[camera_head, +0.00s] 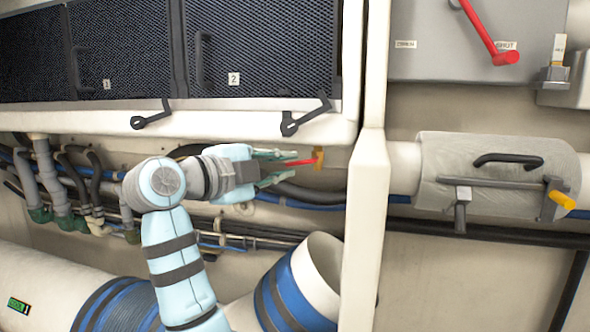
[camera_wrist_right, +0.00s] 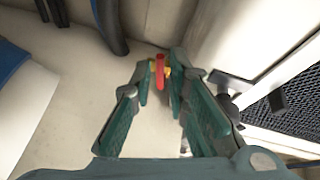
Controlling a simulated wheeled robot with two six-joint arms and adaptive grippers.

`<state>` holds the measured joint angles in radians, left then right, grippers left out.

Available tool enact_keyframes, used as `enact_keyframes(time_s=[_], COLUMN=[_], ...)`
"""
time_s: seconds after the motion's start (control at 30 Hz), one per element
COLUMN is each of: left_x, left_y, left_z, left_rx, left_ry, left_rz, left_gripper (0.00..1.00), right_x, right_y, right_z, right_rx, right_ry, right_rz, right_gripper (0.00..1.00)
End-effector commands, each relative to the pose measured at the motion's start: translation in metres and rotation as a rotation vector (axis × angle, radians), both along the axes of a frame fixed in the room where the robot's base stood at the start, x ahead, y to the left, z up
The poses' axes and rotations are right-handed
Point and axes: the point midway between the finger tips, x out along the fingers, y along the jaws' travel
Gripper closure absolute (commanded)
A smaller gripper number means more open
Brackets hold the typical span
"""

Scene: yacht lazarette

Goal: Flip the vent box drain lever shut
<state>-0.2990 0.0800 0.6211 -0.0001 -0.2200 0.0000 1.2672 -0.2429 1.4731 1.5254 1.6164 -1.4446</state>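A small red lever (camera_head: 300,162) sticks out to the left from a yellow valve body (camera_head: 319,158) under the panelled vent box (camera_head: 262,48). My right gripper (camera_head: 274,166) is left of the valve, with its fingers apart and pointing at the lever. In the right wrist view, the red lever (camera_wrist_right: 160,72) shows between the tips of the open green fingers (camera_wrist_right: 159,84), with the yellow valve (camera_wrist_right: 167,72) behind it. I cannot tell whether a finger touches the lever. My left gripper is not in view.
A white post (camera_head: 366,215) stands right of the valve. Black hoses and pipes (camera_head: 305,194) run below it. Black latches (camera_head: 303,117) hang at the box's lower edge. A larger red handle (camera_head: 490,36) sits on a grey box at upper right, near a "SHUT" label.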

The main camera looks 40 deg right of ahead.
Motion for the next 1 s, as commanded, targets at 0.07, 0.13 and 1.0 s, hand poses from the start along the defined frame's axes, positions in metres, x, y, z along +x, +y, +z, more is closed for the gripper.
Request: enact_keyframes(time_s=[0.07, 0.13, 1.0], left_x=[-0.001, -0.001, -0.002], left_y=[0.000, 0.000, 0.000], left_z=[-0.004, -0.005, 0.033], left_rx=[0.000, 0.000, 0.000], left_ry=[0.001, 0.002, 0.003], left_rz=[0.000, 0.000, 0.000], left_gripper=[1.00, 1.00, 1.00], right_x=[0.001, 0.003, 0.004], right_y=[-0.009, -0.013, -0.016], right_z=[-0.002, -0.002, 0.013], right_rx=[-0.001, -0.001, 0.115], right_ry=[0.001, 0.000, -0.162], right_rz=[0.001, 0.004, 0.007], right_gripper=[0.85, 0.85, 1.00])
